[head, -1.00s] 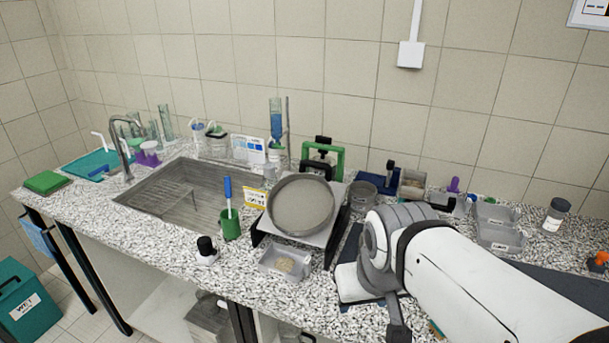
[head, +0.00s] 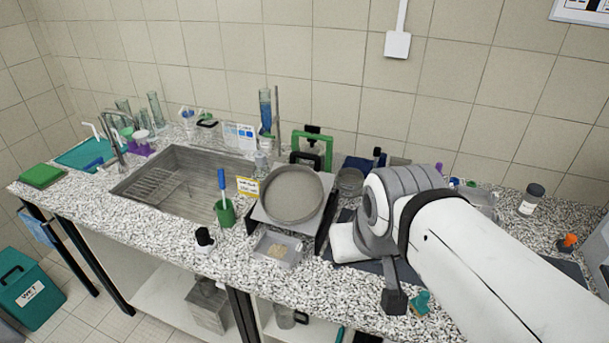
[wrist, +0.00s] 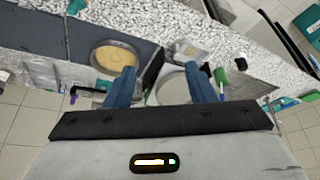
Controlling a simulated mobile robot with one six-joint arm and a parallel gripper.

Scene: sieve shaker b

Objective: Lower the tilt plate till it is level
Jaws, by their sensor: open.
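The tilt plate (head: 324,210) stands on the counter right of the sink, between dark side supports. It looks tilted, its far side higher than its front; the exact angle is hard to tell. A round grey sieve pan (head: 292,194) lies on it. In the wrist view, which is upside down, the pan (wrist: 174,84) shows partly hidden between and behind the fingers, beside a dark support (wrist: 153,69). My gripper (wrist: 160,70) is open, its two blue fingers apart with nothing held. In the head view my arm hides the gripper.
A clear tray with tan grains (head: 277,250) sits in front of the plate. A green cup with a brush (head: 224,213) and a black-capped bottle (head: 204,238) are to its left. A round pan of tan material (wrist: 115,57) lies on a dark mat. The sink (head: 180,188) is left.

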